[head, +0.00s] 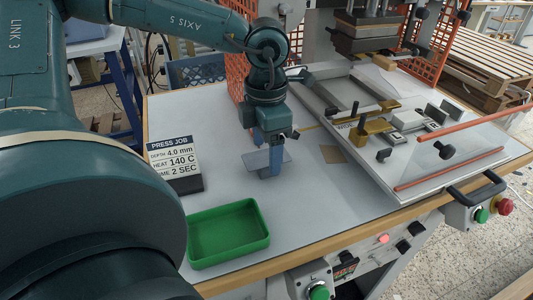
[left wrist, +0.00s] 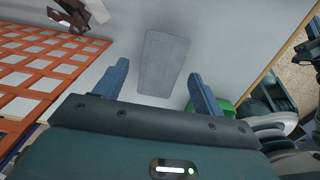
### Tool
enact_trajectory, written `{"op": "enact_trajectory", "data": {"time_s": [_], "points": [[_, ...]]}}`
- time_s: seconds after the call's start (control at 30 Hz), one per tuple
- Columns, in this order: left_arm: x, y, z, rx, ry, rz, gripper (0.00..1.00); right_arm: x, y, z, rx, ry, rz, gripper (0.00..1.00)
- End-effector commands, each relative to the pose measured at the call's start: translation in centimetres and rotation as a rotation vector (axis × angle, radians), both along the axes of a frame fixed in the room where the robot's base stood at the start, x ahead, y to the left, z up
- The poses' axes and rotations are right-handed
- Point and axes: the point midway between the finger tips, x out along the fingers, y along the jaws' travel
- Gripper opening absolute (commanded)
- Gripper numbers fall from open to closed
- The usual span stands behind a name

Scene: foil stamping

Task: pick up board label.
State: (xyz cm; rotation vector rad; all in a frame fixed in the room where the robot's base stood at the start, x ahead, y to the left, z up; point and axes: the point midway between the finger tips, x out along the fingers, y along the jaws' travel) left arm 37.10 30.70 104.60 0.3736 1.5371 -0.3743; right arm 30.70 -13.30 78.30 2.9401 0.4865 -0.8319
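A small grey rounded rectangular plate (head: 283,158) lies low over the grey table, partly hidden by my left gripper in the head view. In the left wrist view the plate (left wrist: 163,63) shows as a plain flat piece between and beyond the fingers. My left gripper (head: 272,165) points down at it; its blue fingers (left wrist: 157,85) are apart, with gaps on both sides of the plate. A small brown square piece (head: 332,154) lies flat to the right. No writing shows on either piece, so I cannot tell which is the board label. My right gripper is not in view.
A green tray (head: 228,263) stands at the front. A press job sign (head: 176,165) stands at the left. The stamping press (head: 370,35) and its bed fill the right, with an orange mesh guard (head: 236,97) behind my gripper. The table between tray and press is clear.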

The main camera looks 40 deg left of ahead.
Motion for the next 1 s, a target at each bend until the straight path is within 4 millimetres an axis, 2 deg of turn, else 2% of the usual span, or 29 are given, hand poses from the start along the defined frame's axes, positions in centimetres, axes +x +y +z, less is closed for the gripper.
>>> {"op": "enact_trajectory", "data": {"time_s": [0.07,0.53,0.83,1.0], "points": [[0.0,0.0,0.0,0.000,0.000,0.000,0.63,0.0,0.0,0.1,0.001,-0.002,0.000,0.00],[0.0,0.0,0.0,0.000,0.000,0.000,0.24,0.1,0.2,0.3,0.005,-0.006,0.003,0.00],[0.0,0.1,0.2,0.000,0.000,0.000,0.23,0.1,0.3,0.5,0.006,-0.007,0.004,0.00],[0.0,0.6,1.7,0.001,-0.003,0.004,0.23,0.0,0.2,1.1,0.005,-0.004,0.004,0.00]]}}
